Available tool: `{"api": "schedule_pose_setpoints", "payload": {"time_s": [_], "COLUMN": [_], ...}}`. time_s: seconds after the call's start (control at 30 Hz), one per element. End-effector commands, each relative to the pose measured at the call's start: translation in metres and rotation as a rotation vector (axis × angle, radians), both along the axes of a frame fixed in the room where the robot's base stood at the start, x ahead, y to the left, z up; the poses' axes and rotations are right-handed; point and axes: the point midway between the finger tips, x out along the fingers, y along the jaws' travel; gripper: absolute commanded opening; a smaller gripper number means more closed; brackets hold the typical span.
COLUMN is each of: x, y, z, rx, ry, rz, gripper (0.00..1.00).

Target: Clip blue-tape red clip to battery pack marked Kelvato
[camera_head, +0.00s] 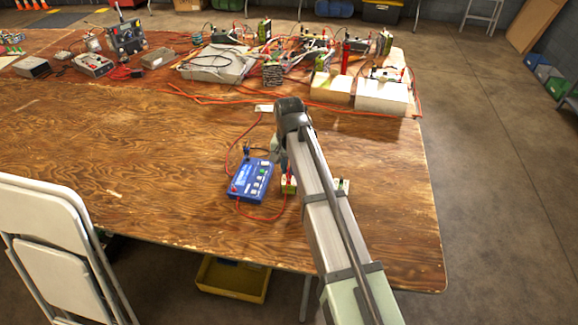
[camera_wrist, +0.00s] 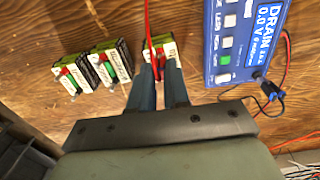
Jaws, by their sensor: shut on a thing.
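My gripper (camera_wrist: 160,70) is shut on a red clip (camera_wrist: 158,67), mostly hidden between the fingers in the wrist view; a red lead (camera_wrist: 148,25) runs up from it. No blue tape can be made out. The clip is over or at the rightmost battery pack (camera_wrist: 166,48); I cannot tell whether it bites a terminal. A middle pack (camera_wrist: 112,60) and a left pack (camera_wrist: 72,73) stand beside it, with red and green parts on top. The pack labels are too small to read. In the head view one pack (camera_head: 289,187) shows left of my arm.
White boxes (camera_head: 382,97) and cluttered electronics (camera_head: 215,62) fill the table's back. The table's left middle is clear. A white chair (camera_head: 60,235) stands at front left.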

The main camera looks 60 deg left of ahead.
Motion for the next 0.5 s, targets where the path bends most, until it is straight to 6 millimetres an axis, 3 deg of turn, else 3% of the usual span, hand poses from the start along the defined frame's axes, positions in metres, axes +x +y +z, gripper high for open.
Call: {"api": "schedule_pose_setpoints", "payload": {"time_s": [0.37, 0.4, 0.5], "x": [0.0000, 0.0000, 0.0000], "y": [0.0000, 0.0000, 0.0000], "z": [-0.0007, -0.0007, -0.0007], "rx": [0.000, 0.000, 0.000], "ry": [0.000, 0.000, 0.000], "rz": [0.000, 0.000, 0.000], "gripper": [0.00, 0.19, 0.28]}}
